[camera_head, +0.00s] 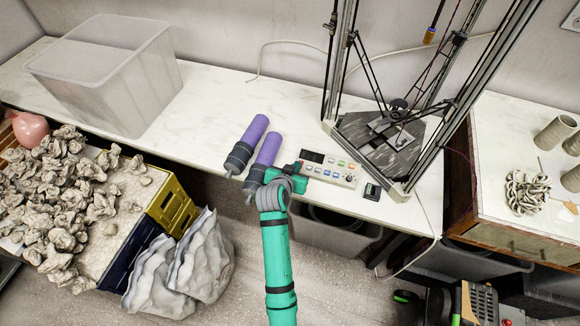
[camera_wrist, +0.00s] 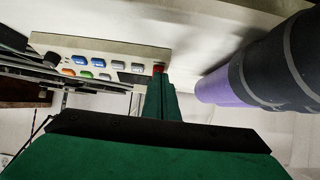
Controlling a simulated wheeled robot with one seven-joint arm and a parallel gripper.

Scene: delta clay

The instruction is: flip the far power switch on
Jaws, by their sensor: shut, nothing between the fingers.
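A pale control panel (camera_head: 328,169) with a dark display and several coloured buttons lies on the white bench at the foot of the frame. In the wrist view the panel (camera_wrist: 105,48) is upside down, with a small red switch-like part (camera_wrist: 158,68) at its end. My gripper (camera_head: 299,166) is shut and empty at the panel's left end. In the wrist view its fingertips (camera_wrist: 159,76) are right at the red part, partly covering it; contact cannot be told. A small dark box with a green top (camera_head: 372,191) sits right of the panel. Which is the far power switch is unclear.
Two purple-and-grey cylinders (camera_head: 246,146) lie close left of my gripper; one also shows in the wrist view (camera_wrist: 265,75). The tall metal delta frame (camera_head: 338,60) stands behind the panel. A clear bin (camera_head: 110,75) is at the back left. The bench between bin and cylinders is free.

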